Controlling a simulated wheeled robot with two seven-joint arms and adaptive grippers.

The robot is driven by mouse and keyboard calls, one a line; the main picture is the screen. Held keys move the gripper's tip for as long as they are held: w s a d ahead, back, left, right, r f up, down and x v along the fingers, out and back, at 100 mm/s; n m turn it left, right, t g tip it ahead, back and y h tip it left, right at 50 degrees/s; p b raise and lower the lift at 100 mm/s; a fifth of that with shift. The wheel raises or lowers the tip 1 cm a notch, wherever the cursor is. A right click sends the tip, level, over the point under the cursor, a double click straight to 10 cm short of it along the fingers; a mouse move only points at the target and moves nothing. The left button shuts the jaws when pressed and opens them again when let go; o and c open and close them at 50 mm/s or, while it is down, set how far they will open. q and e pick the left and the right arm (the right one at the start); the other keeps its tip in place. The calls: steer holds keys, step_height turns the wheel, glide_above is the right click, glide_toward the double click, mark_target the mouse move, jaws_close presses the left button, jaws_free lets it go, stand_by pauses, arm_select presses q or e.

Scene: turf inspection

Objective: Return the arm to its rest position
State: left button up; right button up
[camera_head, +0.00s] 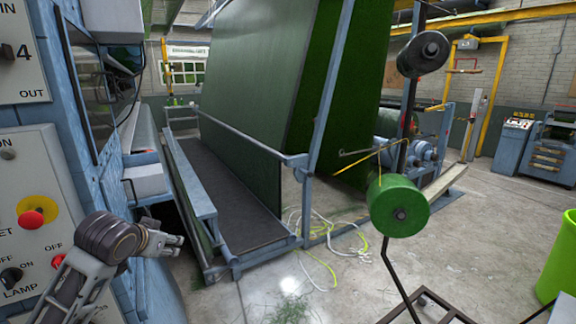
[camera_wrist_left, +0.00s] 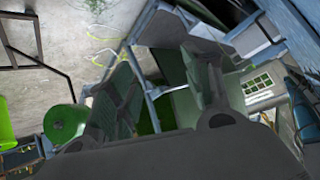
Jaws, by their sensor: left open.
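My left arm comes in at the lower left of the head view, in front of the control panel (camera_head: 35,200). Its gripper (camera_head: 180,243) points right, over the floor beside the blue machine frame. In the left wrist view the two fingers of this gripper (camera_wrist_left: 165,95) stand apart with a gap between them. Nothing is held in the gap. The fingertips look clear of the panel and of the frame. My right gripper does not show in either view.
The panel carries a red button on yellow (camera_head: 31,218) and switches. A turf inspection frame (camera_head: 255,140) stands in the middle. A green spool (camera_head: 398,206) on a stand is at right, a green bin (camera_head: 560,260) at far right. Loose cords (camera_head: 325,235) lie on open floor.

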arm_select(q)
steer(key=s+d+f+g, duration=0.25)
steer(key=s+f, duration=0.25)
steer(key=f, duration=0.3)
steer(key=s+d+f+g, duration=0.1)
steer(key=s+d+f, duration=0.3)
steer(key=f, duration=0.5)
steer(key=s+d+f+g+h, duration=0.1)
steer(key=s+d+f, duration=0.1)
steer(key=s+f, duration=0.5)
steer(key=s+d+f+g, duration=0.2)
steer(key=s+f, duration=0.2)
steer(key=s, duration=0.6)
step_height(320, 180, down, 35)
steer(key=s+g+b, duration=0.1)
steer(key=s+b, duration=0.1)
steer(key=s+a+f+b, duration=0.1)
steer(key=s+a+f, duration=0.1)
steer(key=s+f, duration=0.9)
steer(key=s+a+f+g+b, duration=0.1)
steer(key=s+a+f, duration=0.1)
steer(key=s+f, duration=0.9)
steer(key=shift+s+a+f, duration=0.15)
steer(key=shift+s, duration=0.2)
steer(key=shift+s, duration=0.1)
